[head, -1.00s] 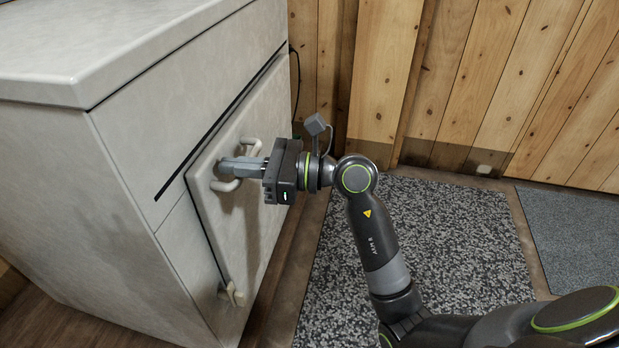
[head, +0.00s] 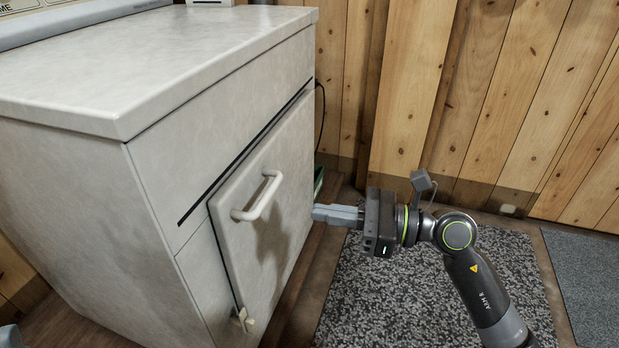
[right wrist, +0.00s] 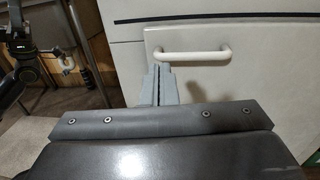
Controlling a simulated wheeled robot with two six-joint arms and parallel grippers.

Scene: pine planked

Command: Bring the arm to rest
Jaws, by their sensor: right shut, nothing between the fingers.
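My right gripper (head: 316,213) is shut and empty in the head view. Its fingers point left toward the cabinet door (head: 285,225), apart from the white handle (head: 262,197), which stands to their left. In the right wrist view the shut fingers (right wrist: 160,70) show with the handle (right wrist: 194,57) beyond them and a little to the right. The door sits slightly proud of the cabinet front, with a dark gap along its top. My left gripper is not clearly in view.
The cabinet (head: 90,190) with a pale worktop (head: 150,65) fills the left. A small latch (head: 242,319) is low on the door. A speckled mat (head: 395,290) lies under my right arm. A plank wall (head: 500,110) closes the back. There is free room over the mat.

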